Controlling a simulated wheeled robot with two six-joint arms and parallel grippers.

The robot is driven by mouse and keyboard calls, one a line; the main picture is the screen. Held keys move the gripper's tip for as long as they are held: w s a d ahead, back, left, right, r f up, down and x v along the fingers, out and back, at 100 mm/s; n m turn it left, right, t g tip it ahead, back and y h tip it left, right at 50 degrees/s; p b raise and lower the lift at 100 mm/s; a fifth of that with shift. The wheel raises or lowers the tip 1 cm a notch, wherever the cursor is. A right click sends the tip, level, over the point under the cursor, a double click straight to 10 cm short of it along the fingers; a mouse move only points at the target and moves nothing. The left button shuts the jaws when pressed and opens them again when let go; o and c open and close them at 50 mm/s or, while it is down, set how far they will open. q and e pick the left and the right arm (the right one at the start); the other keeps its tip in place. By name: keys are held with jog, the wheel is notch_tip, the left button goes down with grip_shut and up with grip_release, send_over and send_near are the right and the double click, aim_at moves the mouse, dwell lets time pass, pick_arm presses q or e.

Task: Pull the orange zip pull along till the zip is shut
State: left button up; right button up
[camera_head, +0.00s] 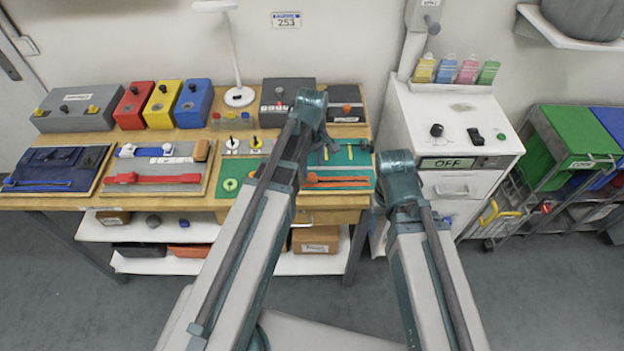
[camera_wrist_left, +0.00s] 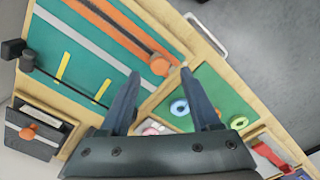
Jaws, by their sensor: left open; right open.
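The orange zip (camera_head: 338,182) runs across a green board at the right end of the workbench. In the left wrist view, the zip (camera_wrist_left: 118,27) shows two orange strips with a dark gap between them. Its round orange pull (camera_wrist_left: 160,65) sits at the end near the neighbouring board. My left gripper (camera_wrist_left: 158,82) is open and empty, its fingertips on either side of the pull in the picture; I cannot tell how far above it. In the head view my left arm hides this gripper. My right arm shows right of the bench, but its gripper is not visible.
A board with rings (camera_wrist_left: 200,110) lies beside the zip board. Further left are a board with a red strip (camera_head: 150,179) and a blue fabric board (camera_head: 52,170). Boxes and a lamp (camera_head: 239,97) stand behind. A white cabinet (camera_head: 455,105) stands right of the bench.

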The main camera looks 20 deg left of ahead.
aim_at(312, 175)
pick_arm(q)
notch_tip(312, 175, down, 3)
jog(key=shift+f+b, duration=0.15)
jog(key=shift+b, duration=1)
pick_arm(e)
notch_tip(312, 175, down, 3)
jog(key=shift+f, duration=0.15)
pick_arm(q)
grip_shut()
